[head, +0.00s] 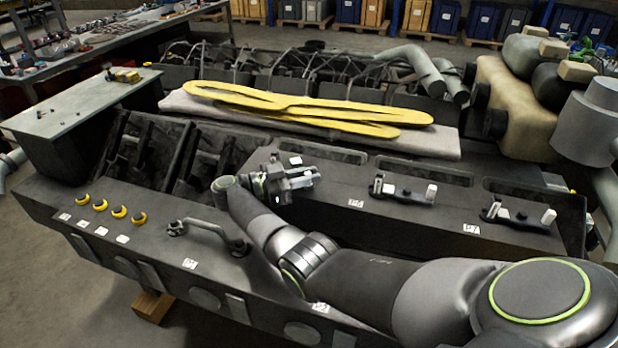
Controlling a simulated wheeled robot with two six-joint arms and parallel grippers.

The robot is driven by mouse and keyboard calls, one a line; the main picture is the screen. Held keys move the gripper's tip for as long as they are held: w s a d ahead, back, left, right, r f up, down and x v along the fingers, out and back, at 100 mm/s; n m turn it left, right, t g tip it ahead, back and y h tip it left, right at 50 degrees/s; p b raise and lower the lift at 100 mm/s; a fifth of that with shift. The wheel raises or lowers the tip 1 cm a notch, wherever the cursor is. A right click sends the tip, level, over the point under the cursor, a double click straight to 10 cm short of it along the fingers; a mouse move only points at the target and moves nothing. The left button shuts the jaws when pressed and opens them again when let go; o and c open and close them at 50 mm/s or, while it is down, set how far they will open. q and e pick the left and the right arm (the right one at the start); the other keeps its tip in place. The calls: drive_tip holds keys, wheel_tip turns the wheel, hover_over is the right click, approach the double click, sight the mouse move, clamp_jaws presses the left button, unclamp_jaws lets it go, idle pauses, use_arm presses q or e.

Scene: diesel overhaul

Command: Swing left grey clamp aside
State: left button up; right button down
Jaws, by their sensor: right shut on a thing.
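My right gripper (298,179) reaches in from the lower right and is shut on the left grey clamp at the leftmost station of the engine's top deck. The gripper hides most of this clamp; a small pale knob (295,160) shows just behind the fingers. Which way the clamp's arm points is hidden. Two similar grey clamps, one by the P6 label (405,191) and one by the P7 label (519,213), sit to the right on the deck. My left gripper is not in view.
Yellow gaskets (330,114) lie on a pale sheet (445,146) behind the clamps. A bent grey handle (213,231) and several yellow-and-black pieces (119,211) sit on the front ledge. Open bays (150,148) lie left of the gripper. Grey pipes (418,68) stand at the back.

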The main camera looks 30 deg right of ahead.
drive_tip(key=shift+a+f+m+g, duration=0.1)
drive_tip(key=shift+a+m+g, duration=0.05)
drive_tip(key=shift+m+g, duration=0.2)
idle(0.3)
drive_tip(key=c, duration=1.4)
unclamp_jaws()
drive_tip(key=shift+o, duration=0.2)
